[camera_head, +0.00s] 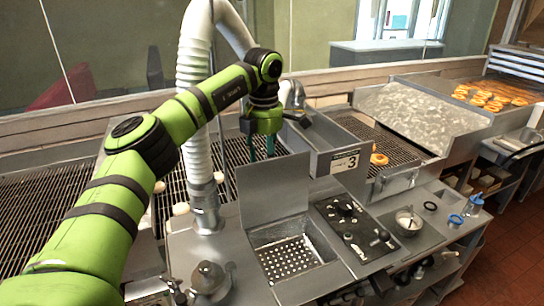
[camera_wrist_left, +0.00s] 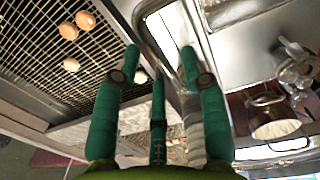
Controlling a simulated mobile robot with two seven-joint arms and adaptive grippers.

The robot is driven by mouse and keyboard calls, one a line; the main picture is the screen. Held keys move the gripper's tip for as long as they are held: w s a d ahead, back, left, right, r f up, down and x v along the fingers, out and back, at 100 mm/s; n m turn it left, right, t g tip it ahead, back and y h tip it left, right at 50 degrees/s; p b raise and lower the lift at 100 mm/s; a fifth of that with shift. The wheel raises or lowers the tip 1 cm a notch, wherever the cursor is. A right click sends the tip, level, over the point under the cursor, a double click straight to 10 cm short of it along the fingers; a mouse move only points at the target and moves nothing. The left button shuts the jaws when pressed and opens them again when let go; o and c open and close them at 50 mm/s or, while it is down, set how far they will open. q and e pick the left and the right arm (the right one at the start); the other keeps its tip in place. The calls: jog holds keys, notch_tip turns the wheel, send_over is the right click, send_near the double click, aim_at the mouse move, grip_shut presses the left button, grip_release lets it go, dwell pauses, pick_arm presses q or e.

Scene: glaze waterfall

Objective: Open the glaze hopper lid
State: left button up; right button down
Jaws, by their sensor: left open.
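A flat grey metal panel, which looks like the hopper lid (camera_head: 272,190), stands upright at the back edge of a square hopper (camera_head: 335,262) with a perforated bottom. The hopper is uncovered in the head view. My left gripper (camera_head: 262,152) is open and empty, pointing down just above the lid's top edge. In the left wrist view the teal fingers of my left gripper (camera_wrist_left: 160,58) are spread apart. A bright metal edge runs behind them; I cannot tell whether it is the lid. My right gripper is not in view.
A white hose (camera_head: 194,100) stands left of the hopper. A trough marked 3 (camera_head: 345,162) is behind it to the right. A black panel with knobs (camera_head: 350,225) and a bowl (camera_head: 408,222) are to the right. Wire conveyors (camera_head: 45,205) carry doughnuts.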

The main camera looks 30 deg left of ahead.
pick_arm(q)
jog(key=shift+a+r, duration=0.45)
jog(key=shift+a, duration=0.2)
notch_tip(320, 180, up, 7)
jog(key=w+a, duration=0.1)
jog(key=shift+w+a+r, duration=0.15)
jog(key=shift+a, duration=0.2)
dwell(0.5)
